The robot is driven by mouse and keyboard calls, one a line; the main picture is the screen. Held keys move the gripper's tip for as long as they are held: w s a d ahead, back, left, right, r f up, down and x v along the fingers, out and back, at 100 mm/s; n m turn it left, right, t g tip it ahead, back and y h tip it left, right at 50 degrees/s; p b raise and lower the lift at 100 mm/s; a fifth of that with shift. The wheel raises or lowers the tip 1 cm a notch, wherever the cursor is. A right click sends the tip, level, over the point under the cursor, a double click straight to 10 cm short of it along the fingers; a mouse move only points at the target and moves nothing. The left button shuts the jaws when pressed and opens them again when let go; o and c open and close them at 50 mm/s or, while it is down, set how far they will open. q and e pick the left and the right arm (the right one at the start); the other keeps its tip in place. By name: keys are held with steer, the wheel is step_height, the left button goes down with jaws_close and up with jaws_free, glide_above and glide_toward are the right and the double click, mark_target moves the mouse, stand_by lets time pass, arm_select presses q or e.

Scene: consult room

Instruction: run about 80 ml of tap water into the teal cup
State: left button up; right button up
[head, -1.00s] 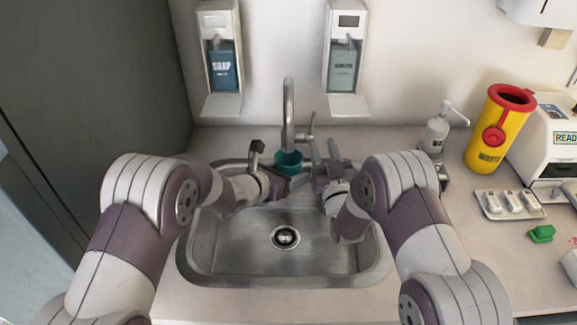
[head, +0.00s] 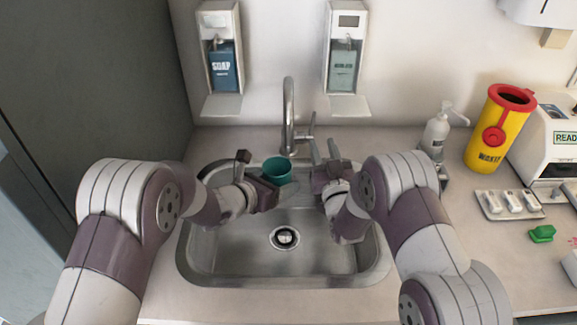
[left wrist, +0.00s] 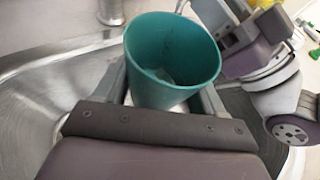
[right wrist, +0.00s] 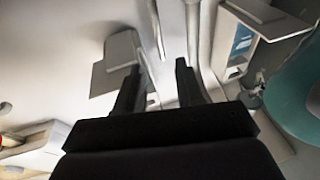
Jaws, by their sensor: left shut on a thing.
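The teal cup (head: 277,170) is upright above the back of the sink, and also shows in the left wrist view (left wrist: 150,85). My left gripper (head: 258,178) is shut on it, one finger on each side. The cup's inside shows a paler patch at the bottom; I cannot tell how much water is there. No clear stream shows. My right gripper (head: 325,150) is open, its fingers apart beside the tap lever (head: 311,126).
The steel sink basin (head: 230,255) is empty under both arms. Two wall dispensers (head: 222,65) hang behind. A pump bottle (head: 436,130), a yellow bin (head: 497,125), a small tray (head: 490,208) and a green object (head: 541,233) stand on the right counter.

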arm_select(q)
steer(key=s+a, duration=0.2)
steer(key=shift+s, duration=0.3)
arm_select(e)
steer(key=shift+r, duration=0.2)
steer(key=c, duration=0.5)
steer(key=n, duration=0.2)
steer(key=s+n, duration=0.1)
steer(key=n, duration=0.1)
steer(key=s+n, duration=0.1)
steer(key=n, duration=0.1)
steer(key=shift+s+d+r, duration=0.1)
steer(key=shift+s+d, duration=0.15)
jaws_close()
steer(key=w+a+r+n, duration=0.1)
steer(key=w+r+n, duration=0.1)
steer(key=w+n, duration=0.6)
steer(key=n, duration=0.4)
steer(key=shift+w+a+n, duration=0.2)
steer(key=shift+a+n, duration=0.15)
steer(key=shift+n, duration=0.05)
